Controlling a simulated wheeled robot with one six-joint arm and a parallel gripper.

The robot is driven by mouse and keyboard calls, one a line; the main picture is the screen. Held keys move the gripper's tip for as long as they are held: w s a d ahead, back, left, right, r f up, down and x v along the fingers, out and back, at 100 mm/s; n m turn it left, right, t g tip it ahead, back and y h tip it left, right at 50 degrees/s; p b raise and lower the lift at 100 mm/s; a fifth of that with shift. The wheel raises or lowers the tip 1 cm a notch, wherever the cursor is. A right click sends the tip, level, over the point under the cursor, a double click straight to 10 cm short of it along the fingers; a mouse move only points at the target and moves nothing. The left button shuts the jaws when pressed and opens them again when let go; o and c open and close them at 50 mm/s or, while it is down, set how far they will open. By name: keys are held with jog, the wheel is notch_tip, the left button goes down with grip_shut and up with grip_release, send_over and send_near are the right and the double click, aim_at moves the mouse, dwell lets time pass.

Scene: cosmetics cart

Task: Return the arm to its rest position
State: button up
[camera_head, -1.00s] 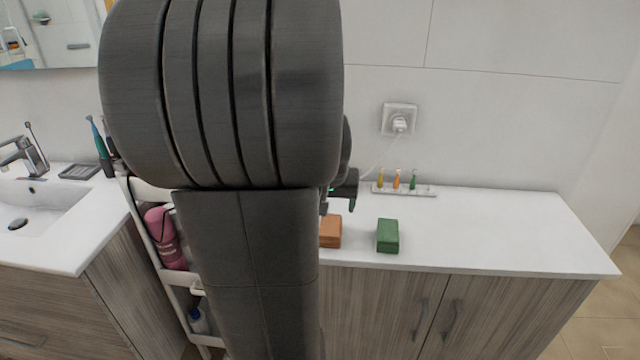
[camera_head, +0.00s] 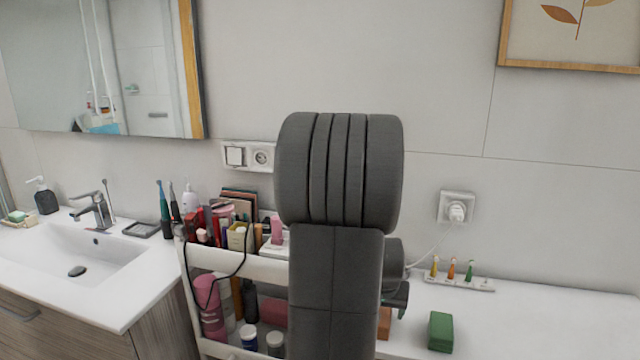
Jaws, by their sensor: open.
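My arm (camera_head: 338,285) stands upright in the middle of the head view, its thick ribbed joint (camera_head: 340,170) at the top. Only part of my gripper (camera_head: 401,303) shows, dark, at the right edge of the arm above the white counter. It is open; most of it is hidden behind the arm, and I see nothing held. An orange-brown block (camera_head: 384,323) is partly hidden behind the arm, just below the gripper. A green block (camera_head: 440,331) stands clear to its right.
A white cart (camera_head: 245,262) full of cosmetics stands left of and behind my arm. The sink (camera_head: 85,250) is farther left. On the white counter (camera_head: 560,315), a small holder (camera_head: 478,285) carries coloured items near the wall socket (camera_head: 456,207). The counter's right part is clear.

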jog(key=shift+r, duration=0.85)
jog(key=shift+s, duration=0.1)
